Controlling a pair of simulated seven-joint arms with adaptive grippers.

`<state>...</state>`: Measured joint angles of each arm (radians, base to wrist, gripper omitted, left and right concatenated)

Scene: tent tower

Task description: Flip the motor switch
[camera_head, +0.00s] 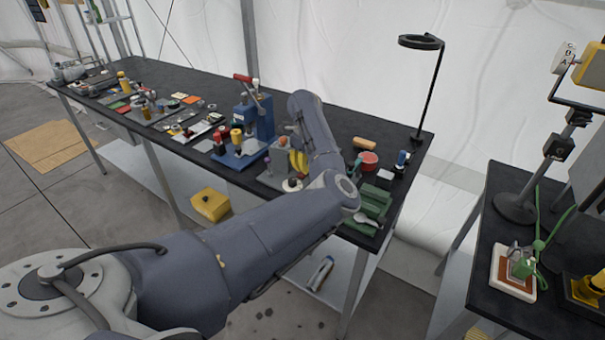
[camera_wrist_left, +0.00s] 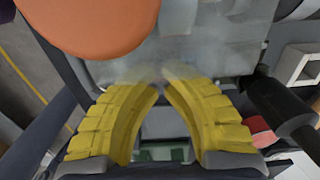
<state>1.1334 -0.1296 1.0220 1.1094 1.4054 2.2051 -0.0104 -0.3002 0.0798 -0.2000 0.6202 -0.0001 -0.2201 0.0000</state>
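My left arm reaches across the black workbench. Its gripper (camera_head: 298,160) has yellow ribbed fingers, which sit low beside a small grey unit with an orange round knob (camera_head: 283,141). In the left wrist view the finger tips (camera_wrist_left: 162,86) nearly meet, with nothing seen between them, in front of a grey metal surface (camera_wrist_left: 205,45). An orange rounded top (camera_wrist_left: 100,22) is close at the upper left there. I cannot tell for sure which part is the motor switch, or whether the tips touch anything. My right gripper is out of view.
A blue press with a red handle (camera_head: 243,78) stands left of the gripper. The bench's back strip is mostly clear.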

